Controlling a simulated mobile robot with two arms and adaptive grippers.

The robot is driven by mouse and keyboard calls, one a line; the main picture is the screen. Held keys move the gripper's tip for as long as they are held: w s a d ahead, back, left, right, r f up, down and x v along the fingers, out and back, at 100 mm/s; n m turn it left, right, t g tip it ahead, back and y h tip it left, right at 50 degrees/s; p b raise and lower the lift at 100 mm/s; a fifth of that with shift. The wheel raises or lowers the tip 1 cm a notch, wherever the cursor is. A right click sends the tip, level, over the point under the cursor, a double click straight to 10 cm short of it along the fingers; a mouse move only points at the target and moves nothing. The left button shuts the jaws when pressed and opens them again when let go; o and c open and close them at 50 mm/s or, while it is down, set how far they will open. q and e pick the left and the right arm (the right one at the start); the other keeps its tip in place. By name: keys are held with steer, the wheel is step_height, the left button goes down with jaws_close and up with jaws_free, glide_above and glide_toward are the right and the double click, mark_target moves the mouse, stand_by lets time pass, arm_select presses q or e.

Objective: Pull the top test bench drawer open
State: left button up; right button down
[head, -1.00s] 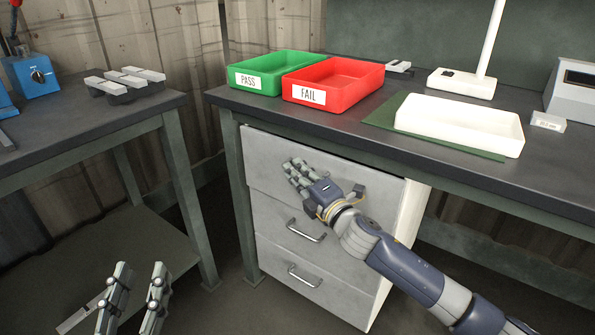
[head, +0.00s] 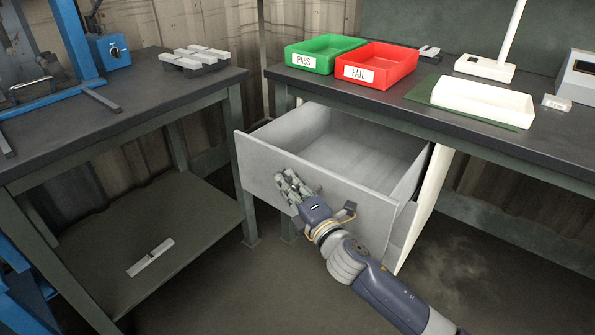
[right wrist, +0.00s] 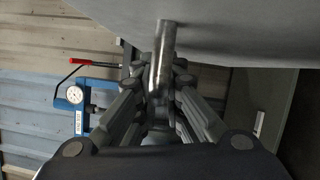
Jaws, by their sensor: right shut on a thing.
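The top test bench drawer (head: 350,208) is grey and pulled well out from under the bench top (head: 330,84). Its inside is empty where I see it. My right gripper (head: 290,186) is at the middle of the drawer front. In the right wrist view my right gripper (right wrist: 160,85) is shut on the metal drawer handle (right wrist: 163,50), a round bar whose end stands out toward the drawer front (right wrist: 230,35). My left gripper is not in view.
A green PASS tray (head: 325,53), a red FAIL tray (head: 376,65) and a white tray (head: 483,103) stand on the bench. A second table (head: 120,105) with a blue device (head: 109,50) is at the left. Floor (head: 220,290) in front of the drawer is clear.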

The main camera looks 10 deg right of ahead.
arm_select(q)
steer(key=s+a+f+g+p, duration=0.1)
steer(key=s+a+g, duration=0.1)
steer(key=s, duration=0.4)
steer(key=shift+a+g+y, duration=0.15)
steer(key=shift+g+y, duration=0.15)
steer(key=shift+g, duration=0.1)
arm_select(e)
steer(key=s+a, duration=0.7)
steer(key=a, duration=0.2)
steer(key=shift+s+a, duration=0.2)
steer(key=shift+a, duration=0.05)
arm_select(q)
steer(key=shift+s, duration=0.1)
arm_select(e)
steer(key=shift+f, duration=0.1)
steer(key=c, duration=2)
jaws_free()
steer(key=shift+s, duration=0.1)
steer(key=v, duration=1.1)
steer(key=shift+s, duration=0.4)
steer(key=shift+d+f, duration=0.1)
steer(key=shift+d, duration=0.05)
